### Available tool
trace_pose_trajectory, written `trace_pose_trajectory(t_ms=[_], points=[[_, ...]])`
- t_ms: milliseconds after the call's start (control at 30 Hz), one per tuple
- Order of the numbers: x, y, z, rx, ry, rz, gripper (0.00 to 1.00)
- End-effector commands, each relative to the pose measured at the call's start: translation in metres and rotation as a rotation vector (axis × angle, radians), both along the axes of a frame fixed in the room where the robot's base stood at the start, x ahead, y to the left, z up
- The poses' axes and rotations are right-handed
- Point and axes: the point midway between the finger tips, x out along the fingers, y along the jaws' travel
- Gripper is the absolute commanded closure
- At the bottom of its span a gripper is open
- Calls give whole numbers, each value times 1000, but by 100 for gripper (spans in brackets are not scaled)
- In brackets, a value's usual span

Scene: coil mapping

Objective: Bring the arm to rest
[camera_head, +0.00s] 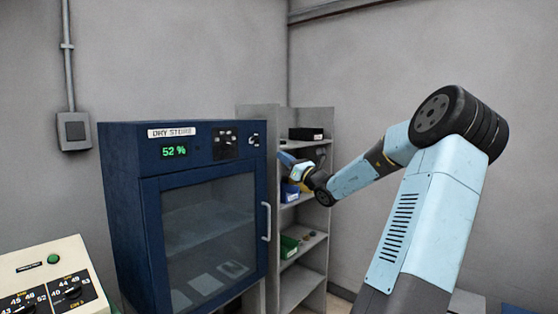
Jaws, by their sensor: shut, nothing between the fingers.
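My light-blue arm rises at the right, bends at a dark elbow and reaches left and down toward the shelf unit. My gripper (284,158) is at the far end of the arm, small in the view, in front of the shelves and just right of the blue cabinet's upper edge. It is shut and nothing shows in it. The fingertips are too small to make out clearly, and I cannot tell whether they touch anything.
A dark blue dry-store cabinet (128,215) reading 52 % has a closed glass door. The grey shelf unit (300,288) holds a black box (306,134), a blue bin (289,192) and a green bin (288,247). A control panel (45,270) stands front left.

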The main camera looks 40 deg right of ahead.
Motion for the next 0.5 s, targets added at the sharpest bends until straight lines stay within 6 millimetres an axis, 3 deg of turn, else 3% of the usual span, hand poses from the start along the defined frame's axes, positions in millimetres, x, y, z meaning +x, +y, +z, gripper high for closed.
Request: trace_pose_trajectory(t_ms=[233,333,433,500], points=[[1,1,0,-1,1,2,100],[4,11,-2,-22,11,16,100],[13,41,-11,-93,45,59,100],[20,74,-21,-176,80,108,100]])
